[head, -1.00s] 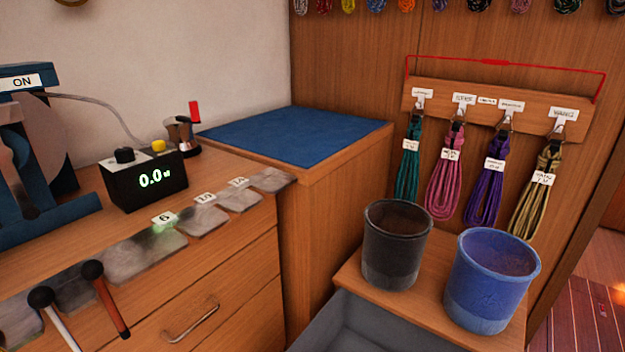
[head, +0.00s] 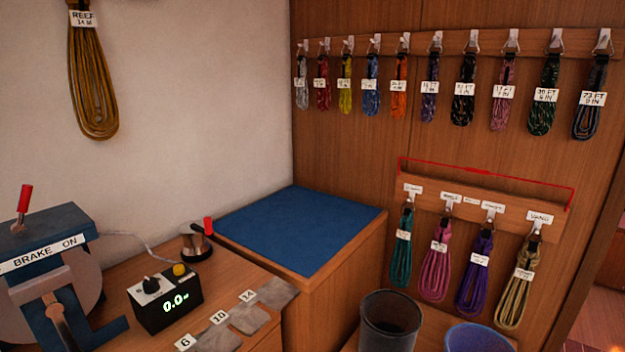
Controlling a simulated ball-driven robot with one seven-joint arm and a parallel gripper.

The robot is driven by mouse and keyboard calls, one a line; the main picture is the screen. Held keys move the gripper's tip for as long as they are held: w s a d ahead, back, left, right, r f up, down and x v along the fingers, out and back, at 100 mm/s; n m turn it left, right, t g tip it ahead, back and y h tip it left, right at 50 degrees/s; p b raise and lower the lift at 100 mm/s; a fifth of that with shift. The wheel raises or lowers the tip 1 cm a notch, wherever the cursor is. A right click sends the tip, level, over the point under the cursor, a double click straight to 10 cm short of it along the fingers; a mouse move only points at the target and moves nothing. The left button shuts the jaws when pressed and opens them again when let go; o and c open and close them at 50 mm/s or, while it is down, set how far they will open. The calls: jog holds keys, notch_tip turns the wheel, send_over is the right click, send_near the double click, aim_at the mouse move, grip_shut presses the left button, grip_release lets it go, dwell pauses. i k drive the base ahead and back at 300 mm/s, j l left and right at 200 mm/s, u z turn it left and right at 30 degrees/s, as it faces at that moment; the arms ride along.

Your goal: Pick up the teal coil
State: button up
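The teal coil (head: 402,245) hangs from the leftmost hook of the lower wooden rack (head: 437,205) on the wood-panelled wall in the head view. My gripper is not in view.
A purple coil (head: 474,270) and a tan coil (head: 516,285) hang farther right. An upper rack (head: 390,43) holds several coils. A dark bucket (head: 390,322) and a blue bucket (head: 478,338) stand below. A blue-topped cabinet (head: 300,229) is left, its top clear.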

aim_at(404, 242)
jog(key=k+l+u, duration=0.1)
jog(key=k+u, duration=0.2)
jog(key=k, duration=0.55)
jog(key=i+l, duration=0.25)
jog(key=i+l+u, duration=0.1)
jog(key=i+l, duration=0.15)
jog(key=l, duration=0.25)
jog(key=i+l, duration=0.25)
jog(key=l, duration=0.15)
jog(key=i+l, duration=0.2)
jog(key=l, duration=0.2)
jog(key=i+l+u, duration=0.1)
jog(key=i+l, duration=0.15)
jog(key=l, duration=0.15)
